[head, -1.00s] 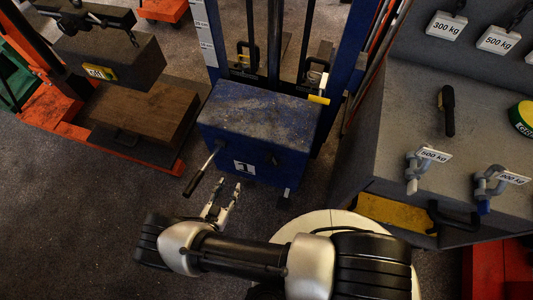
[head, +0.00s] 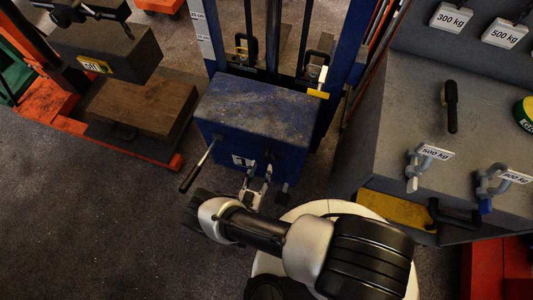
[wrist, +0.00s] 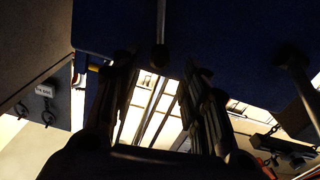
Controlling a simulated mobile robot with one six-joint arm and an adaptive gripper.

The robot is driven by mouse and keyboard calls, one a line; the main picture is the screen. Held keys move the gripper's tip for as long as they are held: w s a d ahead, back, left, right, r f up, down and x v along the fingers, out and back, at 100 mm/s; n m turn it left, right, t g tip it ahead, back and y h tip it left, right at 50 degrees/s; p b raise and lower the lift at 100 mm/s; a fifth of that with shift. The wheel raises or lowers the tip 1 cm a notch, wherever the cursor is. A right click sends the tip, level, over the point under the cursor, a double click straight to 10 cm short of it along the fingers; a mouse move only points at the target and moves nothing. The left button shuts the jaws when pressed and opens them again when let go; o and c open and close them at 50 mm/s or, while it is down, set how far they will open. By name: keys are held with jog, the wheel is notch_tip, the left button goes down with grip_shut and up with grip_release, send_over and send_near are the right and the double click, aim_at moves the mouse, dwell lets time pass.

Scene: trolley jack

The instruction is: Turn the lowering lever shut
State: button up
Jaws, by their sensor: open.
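The blue jack housing (head: 255,108) stands in the middle of the head view, with a "1" label on its front. A small dark lowering lever (head: 269,154) is on that front, right of the label and partly hard to make out. In the wrist view the lever (wrist: 160,52) looks like a short rod with a rounded end, between the fingers in the picture. My gripper (head: 259,172) is open, close in front of the housing and just below the lever. The fingers (wrist: 158,72) show a gap on both sides of the rod; I see no contact.
A pump handle (head: 196,170) with a dark grip slants out at the housing's left, near my gripper. A grey bench (head: 400,120) with shackles stands at the right. An orange-framed trolley with a wooden block (head: 140,108) stands at the left. The floor at lower left is clear.

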aim_at(266, 154)
jog(key=x, duration=0.7)
jog(key=shift+w, duration=0.25)
grip_shut()
dwell(0.5)
